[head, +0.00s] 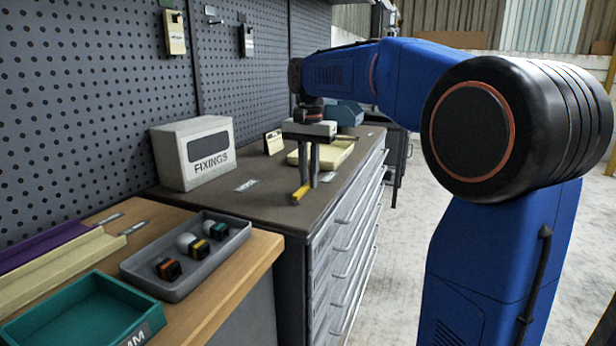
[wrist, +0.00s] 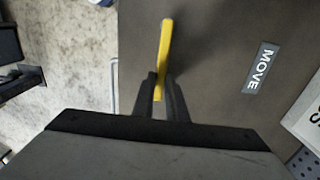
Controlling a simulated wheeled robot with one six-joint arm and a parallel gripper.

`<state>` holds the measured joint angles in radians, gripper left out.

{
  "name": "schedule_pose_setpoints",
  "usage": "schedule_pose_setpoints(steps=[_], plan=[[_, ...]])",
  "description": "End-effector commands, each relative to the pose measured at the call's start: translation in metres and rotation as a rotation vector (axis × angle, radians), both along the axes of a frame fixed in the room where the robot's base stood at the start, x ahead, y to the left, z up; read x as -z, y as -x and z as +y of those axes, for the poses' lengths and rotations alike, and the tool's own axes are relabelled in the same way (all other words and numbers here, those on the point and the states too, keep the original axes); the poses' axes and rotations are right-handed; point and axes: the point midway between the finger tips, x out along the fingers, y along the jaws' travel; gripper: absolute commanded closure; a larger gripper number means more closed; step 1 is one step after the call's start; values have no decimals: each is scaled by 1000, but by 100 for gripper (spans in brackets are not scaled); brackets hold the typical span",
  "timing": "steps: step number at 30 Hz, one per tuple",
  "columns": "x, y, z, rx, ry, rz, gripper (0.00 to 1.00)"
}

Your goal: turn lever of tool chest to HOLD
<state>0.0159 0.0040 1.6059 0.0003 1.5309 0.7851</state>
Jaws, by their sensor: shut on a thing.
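The yellow lever (head: 300,194) lies on the dark top of the tool chest (head: 228,209), near its front edge. My gripper (head: 308,181) points down from above and is shut on the yellow lever. In the wrist view the lever (wrist: 165,45) runs up the picture from between my gripper's fingertips (wrist: 160,84), tilted slightly. A grey label reading MOVE (wrist: 262,67) lies on the chest top to the right of the lever in that view. It also shows as a small plate in the head view (head: 247,185). I see no HOLD label; my gripper hides part of the top.
A FIXINGS box (head: 172,160) stands at the back of the chest top. A grey tray (head: 150,268) and a teal tray (head: 70,318) sit on the wooden bench in front. Floor is clear at right.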

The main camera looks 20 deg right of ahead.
Motion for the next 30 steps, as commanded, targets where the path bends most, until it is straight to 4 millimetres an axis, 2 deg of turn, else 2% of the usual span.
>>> schedule_pose_setpoints(steps=[5,6,8,9,20,25,30], plan=[[0,0,-1,1,1,0,100],[0,0,-1,1,1,0,85],[0,0,-1,1,1,0,71],[0,0,-1,1,1,0,69],[-4,0,0,0,0,0,69],[-26,0,0,0,0,-1,69],[-59,0,0,0,1,-2,69]])
